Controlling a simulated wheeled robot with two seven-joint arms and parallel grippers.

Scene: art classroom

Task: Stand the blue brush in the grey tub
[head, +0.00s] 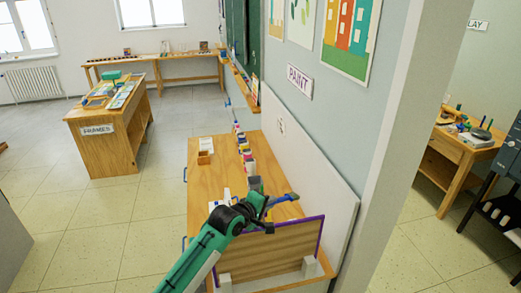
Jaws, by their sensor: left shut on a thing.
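My left gripper (267,214) is over the near part of the paint table (213,178), shut on the blue brush (283,199). The brush sticks out to the right of the jaws, lying close to level, its far end tilted slightly up in the picture. The grey tub (255,183) shows just beyond the gripper, in the row along the wall side; its lower part is hidden by my arm. The brush is outside the tub. My right gripper is not in view.
Several paint bottles (246,160) line the wall side of the table. A small wooden box (203,158) and white paper (206,144) lie farther back. A purple-edged wooden board (270,250) stands at the near end. The table's left middle is mostly clear.

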